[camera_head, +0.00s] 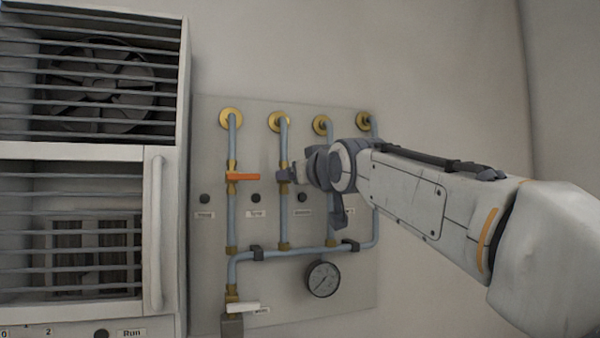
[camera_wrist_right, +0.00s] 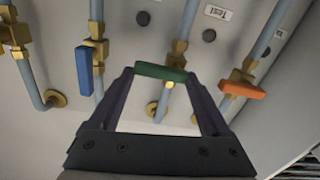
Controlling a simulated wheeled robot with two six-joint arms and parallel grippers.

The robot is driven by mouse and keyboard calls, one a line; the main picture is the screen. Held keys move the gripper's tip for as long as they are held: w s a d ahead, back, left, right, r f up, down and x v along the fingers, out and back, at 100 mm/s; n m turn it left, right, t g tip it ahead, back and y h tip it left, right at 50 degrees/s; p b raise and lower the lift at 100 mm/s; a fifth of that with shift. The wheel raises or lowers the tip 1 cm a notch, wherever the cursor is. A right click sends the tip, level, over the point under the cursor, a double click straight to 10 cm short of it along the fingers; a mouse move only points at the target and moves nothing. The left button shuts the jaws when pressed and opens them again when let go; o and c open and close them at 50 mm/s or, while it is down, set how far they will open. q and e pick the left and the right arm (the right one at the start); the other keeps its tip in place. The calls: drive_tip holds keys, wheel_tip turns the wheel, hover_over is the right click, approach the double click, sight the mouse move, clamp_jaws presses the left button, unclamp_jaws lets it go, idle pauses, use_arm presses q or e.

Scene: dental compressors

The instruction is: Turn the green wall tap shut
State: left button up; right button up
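The green tap handle (camera_wrist_right: 160,72) shows in the right wrist view, lying crosswise to its blue pipe (camera_wrist_right: 187,18). In the head view my right gripper hides it; the gripper is at the second pipe (camera_head: 284,220) from the left. My right gripper (camera_wrist_right: 160,78) has its fingers wide apart, with the green handle spanning the gap between the tips. The handle's ends lie close to the fingertips; I cannot tell if they touch. My left gripper is not in view.
An orange handle (camera_head: 243,177) sits crosswise on the leftmost pipe. A blue handle (camera_wrist_right: 89,71) lies along its pipe on the other side. Below are a gauge (camera_head: 323,279) and a white handle (camera_head: 243,307). A slatted cabinet (camera_head: 168,150) stands at the left.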

drive_tip(key=c, duration=0.7)
drive_tip(key=shift+f+b, duration=0.2)
drive_tip(key=shift+b, duration=0.15)
drive_tip(key=shift+f+m+b, duration=0.1)
drive_tip(key=shift+m+b, duration=0.3)
drive_tip(key=shift+m, duration=0.4)
drive_tip(key=o, duration=1.2)
